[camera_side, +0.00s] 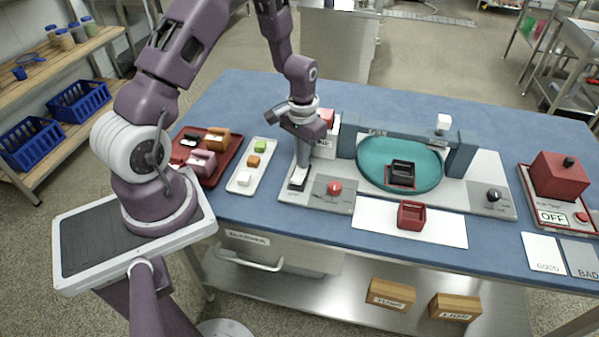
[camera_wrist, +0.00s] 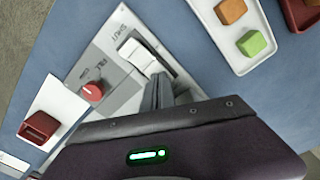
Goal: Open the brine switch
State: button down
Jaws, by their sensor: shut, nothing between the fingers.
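The brine switch looks to be the white rocker switch (camera_side: 298,179) on a dark base at the left end of the grey machine plate; it also shows in the wrist view (camera_wrist: 140,55), with a label beside it that seems to read SHUT. A white box (camera_side: 325,146) behind it has a partly hidden label ending in NE. My gripper (camera_side: 303,168) points down just above and behind the switch. In the wrist view its fingers (camera_wrist: 163,88) are together and empty, close to the switch's edge; I cannot tell whether they touch it.
A red knob (camera_side: 335,187) sits right of the switch. A teal round pan (camera_side: 372,155) holding a dark crate lies under a grey bridge. A red crate (camera_side: 411,215) stands on a white sheet in front. A white tray of small blocks (camera_side: 237,185) lies left.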

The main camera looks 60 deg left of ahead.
notch_tip(320, 180, up, 7)
dwell(0.7)
jog(key=s+d+r+m+t, duration=0.1)
jog(key=s+d+r, duration=0.15)
jog(key=r, duration=0.45)
jog(key=s+d+r+t, duration=0.1)
jog(key=d+r, duration=0.3)
jog(key=r, duration=0.4)
jog(key=s+d+r+m+t, duration=0.1)
jog(key=s+d+r, duration=0.3)
jog(key=s, duration=0.4)
jog(key=s+d+r+m+t, duration=0.1)
jog(key=s+d+r, duration=0.3)
jog(key=s, duration=0.4)
jog(key=shift+t, duration=0.8)
jog(key=shift+w+a, duration=0.1)
